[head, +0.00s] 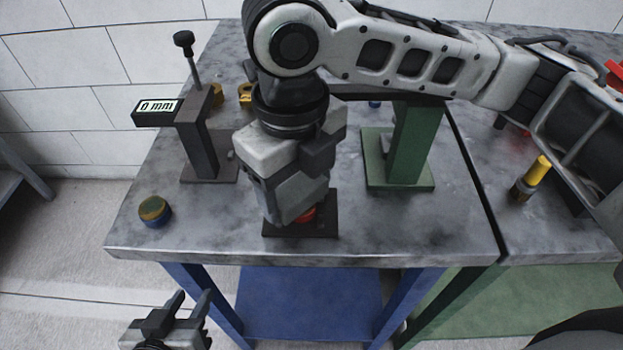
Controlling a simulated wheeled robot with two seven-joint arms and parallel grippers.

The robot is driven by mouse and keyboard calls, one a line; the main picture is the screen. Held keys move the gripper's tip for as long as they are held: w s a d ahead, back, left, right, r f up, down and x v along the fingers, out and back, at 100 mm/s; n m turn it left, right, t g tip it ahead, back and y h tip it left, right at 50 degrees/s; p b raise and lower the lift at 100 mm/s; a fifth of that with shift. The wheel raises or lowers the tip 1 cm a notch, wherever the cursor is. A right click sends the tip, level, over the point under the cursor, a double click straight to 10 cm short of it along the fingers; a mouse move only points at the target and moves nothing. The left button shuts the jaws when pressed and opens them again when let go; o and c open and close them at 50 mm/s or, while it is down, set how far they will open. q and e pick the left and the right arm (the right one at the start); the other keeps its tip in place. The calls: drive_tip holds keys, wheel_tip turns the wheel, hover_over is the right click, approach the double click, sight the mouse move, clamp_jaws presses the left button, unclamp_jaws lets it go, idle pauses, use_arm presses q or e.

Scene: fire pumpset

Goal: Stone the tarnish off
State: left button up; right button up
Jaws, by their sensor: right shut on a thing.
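My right gripper (300,212) points down over a dark square plate (284,229) near the table's front edge. It is shut on a red thing (307,215), mostly hidden by the fingers, low over the plate. Whether the red thing touches the plate I cannot tell. A short round piece (155,211) with a blue side and a blotchy brown-green top lies at the table's left front. My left gripper (197,300) is open and empty, low in front of the table. No stone can be made out clearly.
A dark gauge stand (200,140) with a "0 mm" display (158,108) stands at the left. A green stand (405,145) is right of my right gripper. Small yellow rings (246,94) lie behind.

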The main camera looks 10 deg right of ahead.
drive_tip(key=shift+w+a+r, duration=0.1)
drive_tip(key=shift+w+a, duration=0.4)
drive_tip(key=shift+a, duration=0.05)
drive_tip(key=shift+r+p, duration=0.25)
drive_tip(key=shift+p, duration=0.5)
drive_tip(key=shift+s+d+p, duration=0.15)
drive_tip(key=shift+d+p, duration=0.15)
drive_tip(key=shift+p, duration=0.05)
drive_tip(key=shift+d+f, duration=0.2)
drive_tip(key=shift+d, duration=0.1)
drive_tip(key=shift+s+d+f+p, duration=0.15)
drive_tip(key=shift+s+d+p, duration=0.15)
drive_tip(key=shift+d, duration=0.3)
drive_tip(key=shift+s+d+f+p, duration=0.15)
drive_tip(key=shift+s+d, duration=0.2)
drive_tip(key=shift+d, duration=0.2)
drive_tip(key=shift+s+d, duration=0.2)
drive_tip(key=shift+s, duration=0.05)
drive_tip(key=shift+s+a, duration=0.1)
